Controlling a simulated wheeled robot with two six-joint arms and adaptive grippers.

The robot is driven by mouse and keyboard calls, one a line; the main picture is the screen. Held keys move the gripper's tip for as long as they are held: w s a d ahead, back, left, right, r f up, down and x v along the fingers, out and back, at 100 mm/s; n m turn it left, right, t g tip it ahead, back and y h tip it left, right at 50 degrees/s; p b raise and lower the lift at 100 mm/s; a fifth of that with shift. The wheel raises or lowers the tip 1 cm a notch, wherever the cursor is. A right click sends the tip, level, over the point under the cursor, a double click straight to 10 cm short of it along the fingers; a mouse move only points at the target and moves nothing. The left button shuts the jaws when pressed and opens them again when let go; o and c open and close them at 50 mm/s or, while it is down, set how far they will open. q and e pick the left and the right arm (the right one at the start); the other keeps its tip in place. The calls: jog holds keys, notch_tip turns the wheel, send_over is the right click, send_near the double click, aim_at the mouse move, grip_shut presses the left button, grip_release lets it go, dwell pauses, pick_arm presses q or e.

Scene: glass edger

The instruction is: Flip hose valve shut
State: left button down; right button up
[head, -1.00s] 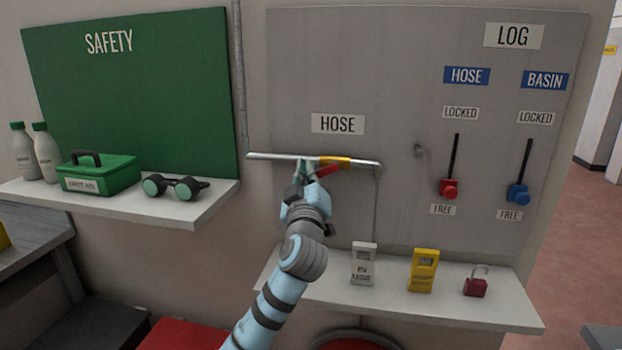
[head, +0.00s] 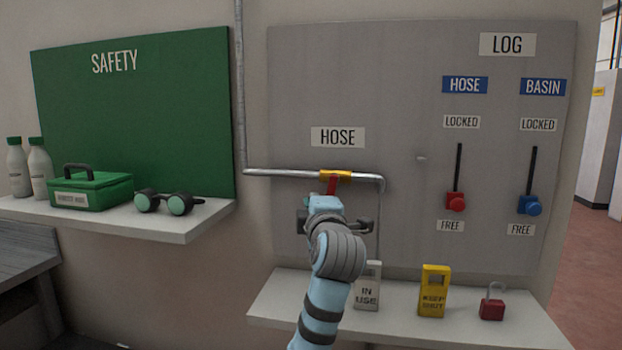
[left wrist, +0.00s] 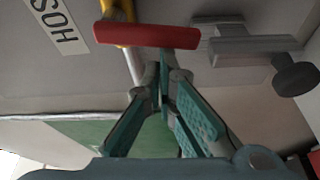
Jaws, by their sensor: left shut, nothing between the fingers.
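The hose valve has a yellow body (head: 336,175) on a horizontal metal pipe (head: 285,173), under the HOSE sign (head: 337,137). Its red handle (head: 332,186) points down from the body, across the pipe. In the left wrist view the red handle (left wrist: 147,36) lies just beyond my fingertips. My left gripper (head: 329,199) is just below the handle. Its fingers converge in the left wrist view (left wrist: 165,72) and are shut with nothing between them. I cannot tell whether they touch the handle. My right gripper is in neither current view.
A shelf (head: 275,302) below holds a grey IN USE tag (head: 367,295), a yellow KEEP SHUT tag (head: 434,285) and a red padlock (head: 491,305). Red (head: 455,202) and blue (head: 529,205) sliders sit low, near FREE. A left shelf (head: 190,227) holds safety gear.

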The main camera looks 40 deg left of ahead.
pick_arm(q)
jog(key=shift+w+d+f+b, duration=0.15)
jog(key=shift+d+b, duration=0.1)
jog(key=shift+b, duration=0.05)
pick_arm(e)
jog(key=shift+f, duration=0.4)
